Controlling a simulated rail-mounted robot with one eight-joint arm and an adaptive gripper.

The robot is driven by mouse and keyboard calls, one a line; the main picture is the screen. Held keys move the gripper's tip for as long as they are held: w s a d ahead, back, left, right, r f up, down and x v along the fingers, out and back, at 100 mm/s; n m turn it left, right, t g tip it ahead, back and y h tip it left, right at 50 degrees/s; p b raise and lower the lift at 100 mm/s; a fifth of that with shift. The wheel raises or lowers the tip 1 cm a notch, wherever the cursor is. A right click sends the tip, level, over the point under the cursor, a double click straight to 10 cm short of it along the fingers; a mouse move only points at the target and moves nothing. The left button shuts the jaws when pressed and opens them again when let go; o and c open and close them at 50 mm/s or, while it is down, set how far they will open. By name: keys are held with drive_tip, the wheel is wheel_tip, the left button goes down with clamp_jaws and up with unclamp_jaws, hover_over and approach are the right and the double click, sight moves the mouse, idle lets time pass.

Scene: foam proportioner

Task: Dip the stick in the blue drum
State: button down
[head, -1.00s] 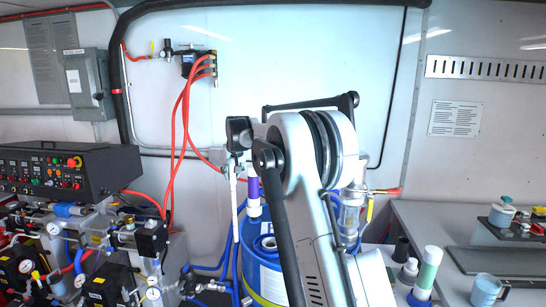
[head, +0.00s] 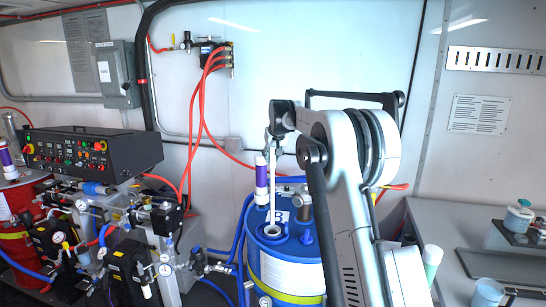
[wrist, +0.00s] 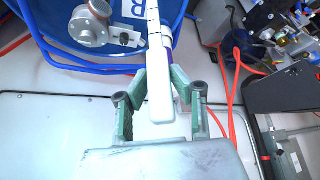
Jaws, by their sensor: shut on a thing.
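The blue drum (head: 262,262) stands behind and left of my arm in the head view, with part of its right side hidden. Its lid has an open round port (head: 268,238). My gripper (head: 279,134) is above the drum, shut on the upper end of a long white stick (head: 273,185). The stick hangs nearly upright, its lower end at the port; I cannot tell how deep it is. In the wrist view, the gripper's green pads (wrist: 160,95) flank the white stick (wrist: 155,45), which points toward the blue drum (wrist: 75,62).
A purple and white tube (head: 261,180) and a metal fitting (head: 303,207) stand on the drum lid. A control panel (head: 90,150) with valves and hoses is at left. A red drum (head: 12,205) is at far left. A grey counter (head: 455,245) is at right.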

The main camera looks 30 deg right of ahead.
drive_tip(key=b, duration=0.5)
hover_over(273, 209)
drive_tip(key=shift+w+f, duration=0.2)
drive_tip(key=shift+f, duration=2.5)
drive_tip(key=shift+w+f, duration=0.15)
drive_tip(key=shift+f, duration=2.5)
drive_tip(key=shift+f+b, duration=4.1)
drive_tip(key=shift+f, duration=2.8)
